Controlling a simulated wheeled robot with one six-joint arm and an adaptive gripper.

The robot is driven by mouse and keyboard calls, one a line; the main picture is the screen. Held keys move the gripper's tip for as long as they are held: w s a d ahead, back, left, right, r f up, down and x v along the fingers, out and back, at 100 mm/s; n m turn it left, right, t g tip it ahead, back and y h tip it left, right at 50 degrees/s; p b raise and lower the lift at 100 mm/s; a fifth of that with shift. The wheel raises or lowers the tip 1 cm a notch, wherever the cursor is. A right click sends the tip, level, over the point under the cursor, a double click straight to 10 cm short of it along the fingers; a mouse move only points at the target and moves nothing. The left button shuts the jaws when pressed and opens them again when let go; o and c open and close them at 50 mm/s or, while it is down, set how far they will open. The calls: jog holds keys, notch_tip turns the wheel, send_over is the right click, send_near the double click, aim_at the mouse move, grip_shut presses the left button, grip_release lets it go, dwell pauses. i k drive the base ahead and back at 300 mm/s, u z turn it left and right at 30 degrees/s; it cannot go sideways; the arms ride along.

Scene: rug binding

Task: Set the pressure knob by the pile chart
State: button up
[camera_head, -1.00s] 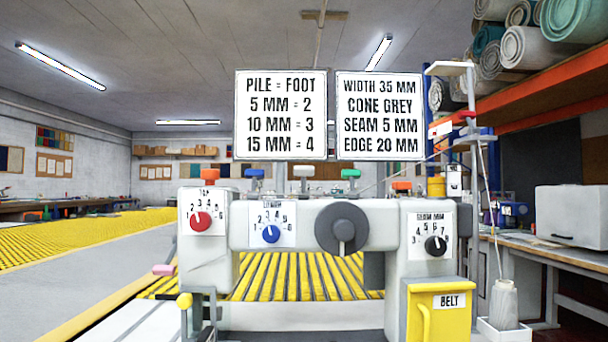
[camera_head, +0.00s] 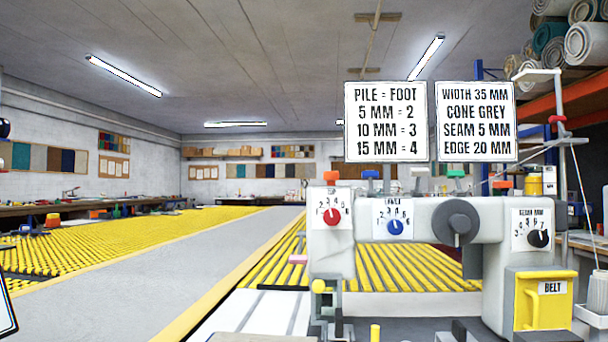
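The pile chart (camera_head: 386,122) hangs above the machine and reads PILE = FOOT, 5 MM = 2, 10 MM = 3, 15 MM = 4. The binding machine (camera_head: 400,262) stands right of centre. Its red knob (camera_head: 332,216) is at the left on a numbered dial; the label above it is hidden or too small to read. A blue knob (camera_head: 395,227) on a dial sits to its right. A black knob (camera_head: 538,238) sits on the seam dial at the far right. A large grey handwheel (camera_head: 456,222) is between them. My gripper is not in view.
A second sign (camera_head: 476,121) gives width 35 mm, cone grey, seam 5 mm, edge 20 mm. A yellow belt box (camera_head: 541,301) is at the machine's lower right. Yellow roller tables (camera_head: 130,242) flank a clear grey strip (camera_head: 205,262) at left. Rolled rugs (camera_head: 588,42) fill the upper right.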

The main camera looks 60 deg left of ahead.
aim_at(331, 177)
jog(key=u, duration=1.45)
